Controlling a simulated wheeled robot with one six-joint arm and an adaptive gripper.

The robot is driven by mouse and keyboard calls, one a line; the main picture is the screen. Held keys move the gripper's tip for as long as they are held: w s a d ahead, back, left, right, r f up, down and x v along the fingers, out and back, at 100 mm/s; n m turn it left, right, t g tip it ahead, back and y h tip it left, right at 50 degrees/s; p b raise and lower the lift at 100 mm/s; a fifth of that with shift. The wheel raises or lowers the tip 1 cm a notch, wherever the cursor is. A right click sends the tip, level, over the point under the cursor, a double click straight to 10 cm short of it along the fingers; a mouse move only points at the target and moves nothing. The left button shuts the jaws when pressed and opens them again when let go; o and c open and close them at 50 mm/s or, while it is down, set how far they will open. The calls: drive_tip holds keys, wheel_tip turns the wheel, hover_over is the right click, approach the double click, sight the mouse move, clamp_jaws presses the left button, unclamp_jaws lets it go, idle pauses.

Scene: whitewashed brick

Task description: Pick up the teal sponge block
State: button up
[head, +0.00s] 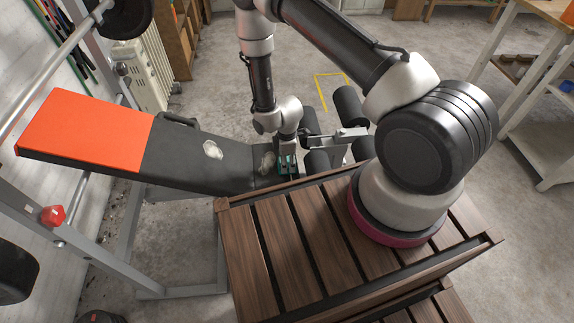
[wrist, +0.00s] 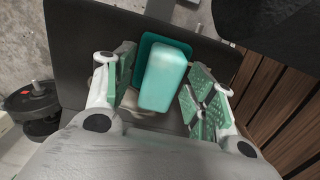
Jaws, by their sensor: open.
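The teal sponge block (wrist: 165,77) shows in the wrist view as a light teal rounded block, between the two fingers of my gripper (wrist: 163,93). A darker teal flat piece (wrist: 148,50) shows behind its upper and left edges; I cannot tell whether it is part of the sponge. The fingers have green pads and stand apart, with gaps on both sides of the block. In the head view, my gripper (head: 287,163) points down at the right end of the black bench pad (head: 190,158). There I cannot tell the sponge from the green pads.
The bench has an orange end (head: 85,130) and a pale patch (head: 212,149) on its black pad. Black rollers (head: 349,105) stand right of my gripper. My slatted wooden deck (head: 275,245) is in front. A metal rack (head: 110,230) is at the left.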

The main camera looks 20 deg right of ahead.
drive_tip(key=c, duration=1.2)
wheel_tip(320, 180, up, 10)
drive_tip(key=shift+r, duration=0.1)
drive_tip(key=o, duration=0.5)
drive_tip(key=c, duration=0.3)
